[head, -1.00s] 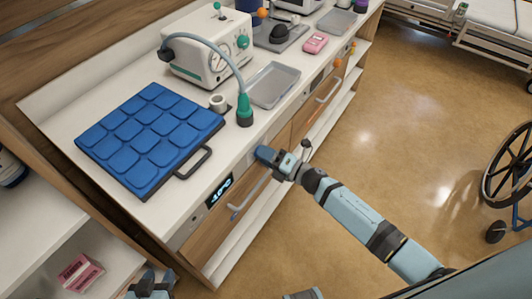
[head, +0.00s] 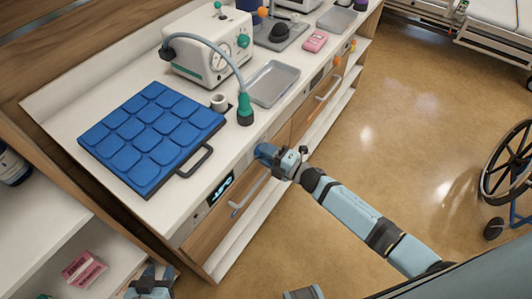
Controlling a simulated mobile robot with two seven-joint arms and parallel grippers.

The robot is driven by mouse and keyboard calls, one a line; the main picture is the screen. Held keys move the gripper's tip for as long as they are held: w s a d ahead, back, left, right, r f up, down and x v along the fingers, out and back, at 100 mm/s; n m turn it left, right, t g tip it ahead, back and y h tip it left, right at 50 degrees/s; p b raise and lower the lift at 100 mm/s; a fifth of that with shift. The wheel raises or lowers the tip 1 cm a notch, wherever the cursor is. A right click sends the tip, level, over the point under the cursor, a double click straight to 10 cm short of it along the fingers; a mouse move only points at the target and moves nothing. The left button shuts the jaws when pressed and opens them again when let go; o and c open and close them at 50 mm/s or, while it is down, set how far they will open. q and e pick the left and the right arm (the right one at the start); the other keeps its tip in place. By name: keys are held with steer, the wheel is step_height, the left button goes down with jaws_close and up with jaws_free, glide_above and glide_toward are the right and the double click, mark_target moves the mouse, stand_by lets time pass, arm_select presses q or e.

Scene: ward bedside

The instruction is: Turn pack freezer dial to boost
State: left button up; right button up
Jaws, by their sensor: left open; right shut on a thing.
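The pack freezer front (head: 208,238) is a wooden drawer with a bar handle (head: 249,196), under the white counter. A small black display (head: 221,187) with pale blue characters is lit on the strip above it; I cannot read it surely. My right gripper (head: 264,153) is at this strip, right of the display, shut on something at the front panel. The dial is hidden behind the gripper, so its setting cannot be seen. My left gripper (head: 152,283) is open at the bottom edge, low and away from the freezer front.
A blue padded pack with a handle (head: 150,136) lies on the counter. Behind it stand a white device with a hose (head: 205,50) and a grey tray (head: 272,84). A pink box (head: 84,268) sits on the lower left shelf. The floor at right is open, with a wheelchair (head: 508,180).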

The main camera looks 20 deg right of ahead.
steer(key=o, duration=0.9)
steer(key=shift+b+v, duration=0.5)
steer(key=shift+v, duration=6.45)
steer(key=shift+a, duration=0.15)
